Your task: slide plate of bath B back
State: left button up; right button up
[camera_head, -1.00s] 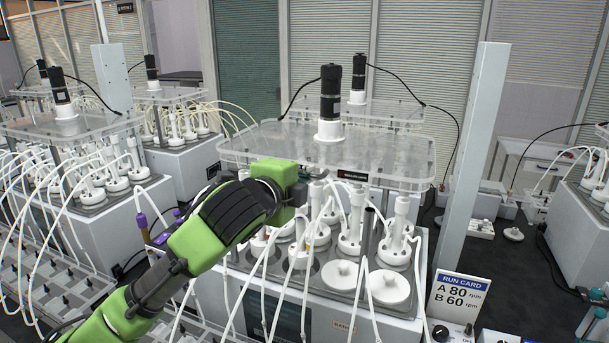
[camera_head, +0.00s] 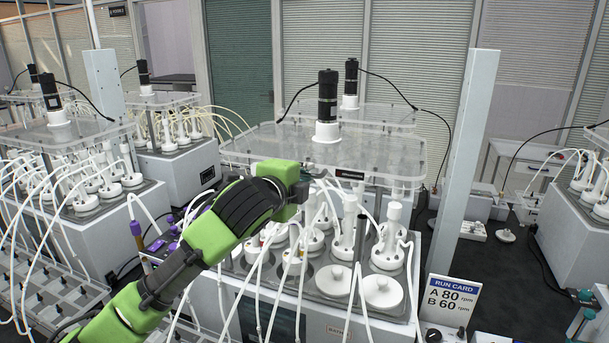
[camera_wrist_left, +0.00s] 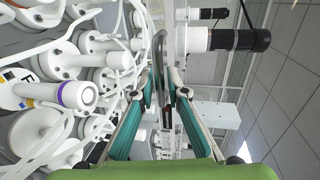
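The plate of bath B (camera_head: 385,150) is a clear sheet above a white bath (camera_head: 300,312), with a black motor (camera_head: 327,95) upright on it. A small black label (camera_head: 350,174) sits on its front edge. My left gripper (camera_head: 303,186) is at this front edge, left of the label. In the left wrist view the plate shows edge-on (camera_wrist_left: 160,48), and the teal fingers of my left gripper (camera_wrist_left: 164,85) close in on both sides of it. The fingertips are hidden in the head view. Part of my right gripper (camera_head: 588,315) shows at the lower right corner; its fingertips are unclear.
White bottles and tubes (camera_head: 393,228) crowd the bath under the plate. A tall white post (camera_head: 465,160) stands just right of the plate. A run card (camera_head: 452,297) stands at the front right. Another plated bath (camera_head: 85,195) is at the left, and one more stands behind.

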pick_arm(q)
jog(key=v, duration=1.2)
